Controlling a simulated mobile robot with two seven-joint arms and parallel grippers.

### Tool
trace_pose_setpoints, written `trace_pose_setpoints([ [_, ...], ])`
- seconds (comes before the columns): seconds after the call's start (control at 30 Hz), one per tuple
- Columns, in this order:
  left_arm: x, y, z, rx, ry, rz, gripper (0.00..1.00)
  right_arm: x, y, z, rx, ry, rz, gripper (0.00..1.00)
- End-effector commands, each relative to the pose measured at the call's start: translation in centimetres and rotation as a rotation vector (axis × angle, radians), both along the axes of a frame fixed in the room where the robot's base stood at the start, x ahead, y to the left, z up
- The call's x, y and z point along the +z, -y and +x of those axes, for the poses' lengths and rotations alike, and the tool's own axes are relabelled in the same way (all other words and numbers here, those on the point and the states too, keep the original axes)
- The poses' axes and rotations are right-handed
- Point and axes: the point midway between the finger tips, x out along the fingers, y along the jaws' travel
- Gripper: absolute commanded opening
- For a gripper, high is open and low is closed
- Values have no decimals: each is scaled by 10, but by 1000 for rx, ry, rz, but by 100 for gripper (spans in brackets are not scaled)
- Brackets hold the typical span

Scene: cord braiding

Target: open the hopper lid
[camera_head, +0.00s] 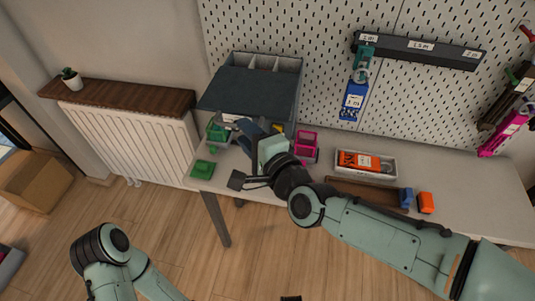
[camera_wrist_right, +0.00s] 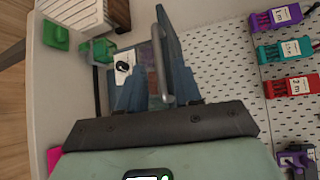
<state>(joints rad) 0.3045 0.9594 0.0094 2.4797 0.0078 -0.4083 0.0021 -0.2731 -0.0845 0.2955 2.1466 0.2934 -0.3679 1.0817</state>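The hopper (camera_head: 292,82) is a dark grey box standing at the back left of the bench against the pegboard. Its broad dark lid (camera_head: 247,92) slopes toward me, below a row of open compartments. My right gripper (camera_head: 247,130) is at the front lower part of the hopper and hides some of it. In the right wrist view, a grey bar handle (camera_wrist_right: 161,66) lies between the spread blue fingers of that gripper (camera_wrist_right: 158,85); firm contact is not visible. My left arm shows at the lower left of the head view, but its gripper is out of view.
A green holder (camera_head: 217,132) and a green block (camera_head: 203,169) are left of my right gripper. A pink holder (camera_head: 306,146) is close on its right. A grey tray (camera_head: 342,166) with an orange item is farther right. Pegboard (camera_head: 425,95) rises behind.

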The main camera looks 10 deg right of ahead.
Motion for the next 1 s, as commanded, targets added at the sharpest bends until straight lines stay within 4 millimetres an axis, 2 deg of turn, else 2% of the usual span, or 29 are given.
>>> trace_pose_setpoints([
  [0.03, -3, 0, 1, 1, 3, 0, 43, 1, 6, -11, -2, 4, 0, 34],
  [0.2, -7, 0, 2, 2, 9, 1, 43, 8, 22, -42, -2, 5, 1, 34],
  [0.43, -8, 0, 3, 2, 12, 1, 43, 12, 37, -70, -1, 3, 0, 34],
  [0.63, -8, 0, 4, 2, 13, 2, 43, 13, 41, -79, 0, 0, 0, 34],
  [1.0, -8, 0, 4, 2, 13, 2, 43, 13, 42, -80, 0, 0, 0, 34],
])
